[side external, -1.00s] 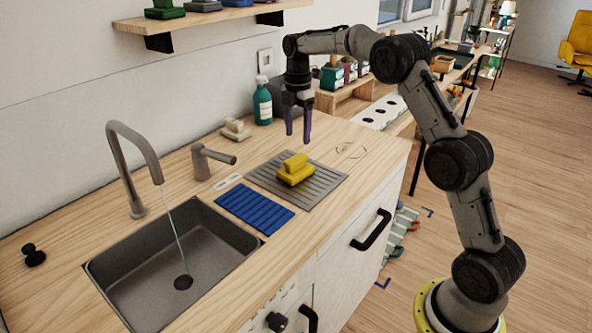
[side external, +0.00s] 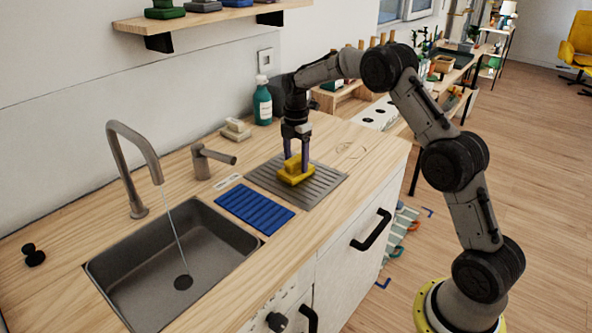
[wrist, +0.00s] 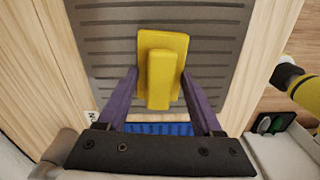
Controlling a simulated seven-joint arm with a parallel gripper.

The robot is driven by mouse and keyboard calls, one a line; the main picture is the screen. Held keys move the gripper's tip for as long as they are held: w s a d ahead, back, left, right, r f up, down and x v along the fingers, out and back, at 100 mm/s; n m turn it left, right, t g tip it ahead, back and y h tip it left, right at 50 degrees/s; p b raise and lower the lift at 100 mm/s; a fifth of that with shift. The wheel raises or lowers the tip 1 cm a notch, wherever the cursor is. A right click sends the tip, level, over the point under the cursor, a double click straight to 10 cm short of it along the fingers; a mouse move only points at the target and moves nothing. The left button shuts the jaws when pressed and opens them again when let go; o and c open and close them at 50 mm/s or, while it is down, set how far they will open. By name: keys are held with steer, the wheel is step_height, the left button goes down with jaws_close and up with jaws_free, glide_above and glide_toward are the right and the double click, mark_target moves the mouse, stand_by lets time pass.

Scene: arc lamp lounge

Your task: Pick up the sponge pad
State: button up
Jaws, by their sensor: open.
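The yellow sponge pad (side external: 295,175) has a wide flat base with a narrower raised block on top. It rests on the grey ribbed drain board (side external: 325,186) set on the wooden counter. In the wrist view the sponge pad (wrist: 173,50) lies ahead and between the purple fingers. My gripper (side external: 297,165) points down at the sponge pad, its fingers at about the height of the raised block. In the wrist view my gripper (wrist: 160,80) is open, with a finger on each side of the block. I cannot tell whether either finger touches it.
A blue ribbed mat (side external: 255,208) lies between the drain board and the sink (side external: 130,272), where water runs from the tall faucet (side external: 135,165). A short tap (side external: 205,160), a pale soap block (side external: 236,130) and a teal bottle (side external: 262,102) stand toward the wall.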

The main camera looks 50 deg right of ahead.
mark_target(296, 158)
jaws_close()
steer(key=shift+r, duration=0.1)
stand_by(0.3)
steer(key=shift+r, duration=0.5)
step_height(296, 158, up, 2)
steer(key=shift+r, duration=0.15)
steer(key=s+a+r, duration=0.4)
steer(key=s+r, duration=0.5)
steer(key=s, duration=0.4)
steer(key=shift+s+r, duration=0.25)
steer(key=shift+r, duration=0.05)
